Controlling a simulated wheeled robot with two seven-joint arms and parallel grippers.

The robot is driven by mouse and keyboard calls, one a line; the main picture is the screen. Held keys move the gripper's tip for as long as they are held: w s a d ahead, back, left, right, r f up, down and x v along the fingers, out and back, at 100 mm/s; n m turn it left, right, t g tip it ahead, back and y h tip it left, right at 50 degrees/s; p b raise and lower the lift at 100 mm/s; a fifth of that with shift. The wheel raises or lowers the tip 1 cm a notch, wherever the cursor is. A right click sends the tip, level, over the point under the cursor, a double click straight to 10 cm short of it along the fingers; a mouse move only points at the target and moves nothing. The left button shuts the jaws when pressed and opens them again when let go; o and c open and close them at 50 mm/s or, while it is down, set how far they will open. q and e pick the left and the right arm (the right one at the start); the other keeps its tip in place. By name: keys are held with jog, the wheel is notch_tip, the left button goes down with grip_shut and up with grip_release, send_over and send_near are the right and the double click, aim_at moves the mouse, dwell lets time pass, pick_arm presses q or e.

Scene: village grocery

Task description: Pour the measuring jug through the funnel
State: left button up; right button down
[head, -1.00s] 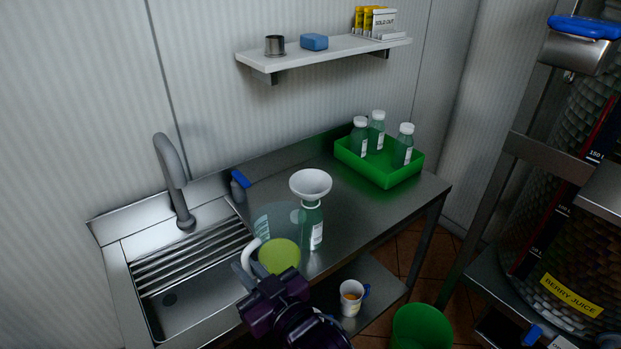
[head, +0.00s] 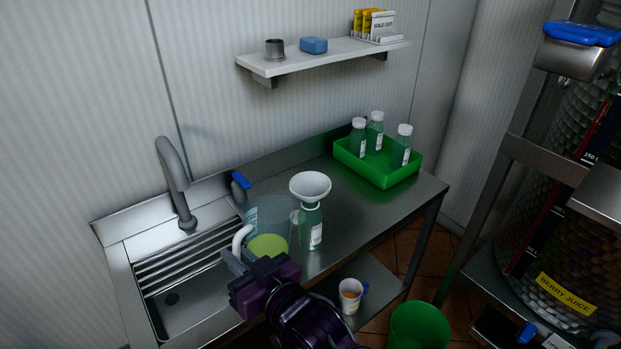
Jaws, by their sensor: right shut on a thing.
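The clear measuring jug (head: 270,218) has a white handle and yellow-green liquid (head: 268,246) low in it. My right gripper (head: 236,258) is shut on the jug's handle, at the front edge of the steel counter. The jug looks close to upright; I cannot tell whether it touches the counter. The white funnel (head: 310,186) sits in the neck of a green bottle (head: 311,228) that stands just right of the jug. The jug's lower part is partly hidden by my gripper. My left gripper is not in view.
A sink (head: 180,290) with a tap (head: 172,178) lies to the left. A green crate (head: 383,176) holds capped bottles at the back right. A mug (head: 350,295) stands on the lower shelf and a green bin (head: 419,327) on the floor. The counter right of the bottle is clear.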

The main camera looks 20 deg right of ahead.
aim_at(255, 225)
jog(key=w+d+r+m+p, duration=0.1)
jog(key=r+p, duration=0.2)
jog(key=w+d+r+m+p, duration=0.1)
jog(key=r+m+p, duration=0.1)
jog(key=r+p, duration=0.1)
jog(key=w+d+r+m+g+p, duration=0.1)
jog(key=d+r+m+p, duration=0.1)
jog(key=r+p, duration=0.1)
jog(key=shift+r, duration=0.4)
jog(key=r+m+p, duration=0.1)
jog(key=p, duration=0.1)
jog(key=w+d+r+m+g+p, duration=0.1)
jog(key=m+p, duration=0.1)
jog(key=w+d+r+m+p, duration=0.1)
jog(key=p, duration=0.1)
jog(key=shift+w+d+r+m+y, duration=0.1)
jog(key=shift+d+r+m+y, duration=0.2)
jog(key=shift+y, duration=0.1)
jog(key=shift+w+d+r+m+p, duration=0.2)
jog(key=shift+r+m+p, duration=0.1)
jog(key=shift+r+p, duration=0.1)
jog(key=p, duration=0.1)
jog(key=w+d+r+m+p, duration=0.1)
jog(key=w+d+p, duration=0.1)
jog(key=p, duration=0.1)
jog(key=shift+d+r+m+g, duration=0.2)
jog(key=shift+d+m+g, duration=0.1)
jog(key=shift+g, duration=0.1)
